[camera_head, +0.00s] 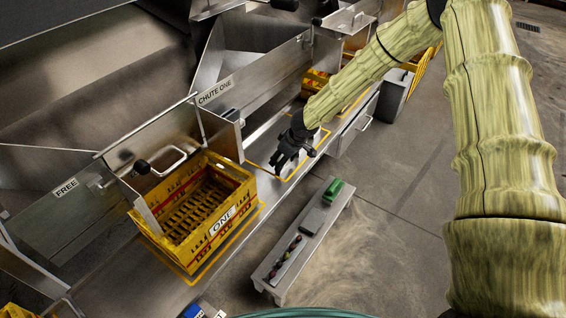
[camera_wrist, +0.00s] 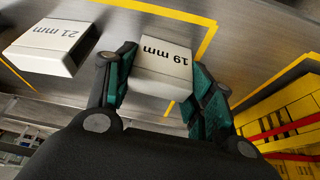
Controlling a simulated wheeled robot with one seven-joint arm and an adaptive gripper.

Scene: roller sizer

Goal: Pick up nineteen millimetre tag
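The nineteen millimetre tag (camera_wrist: 163,66) is a pale block with a "19 mm" label, upside down in the wrist view. My gripper (camera_wrist: 163,72) has its two green-padded fingers on either side of this tag, close against its sides. Whether both pads press on it is not clear. In the head view my gripper (camera_head: 294,158) is low over the metal ledge beside the chute one opening. The tag cannot be made out there.
A "21 mm" tag (camera_wrist: 50,46) lies to the left in the wrist view. A yellow crate (camera_wrist: 283,118) is close on the right. In the head view, crate ONE (camera_head: 246,190) stands left of my gripper, and a narrow bench (camera_head: 276,262) with small items stands in front.

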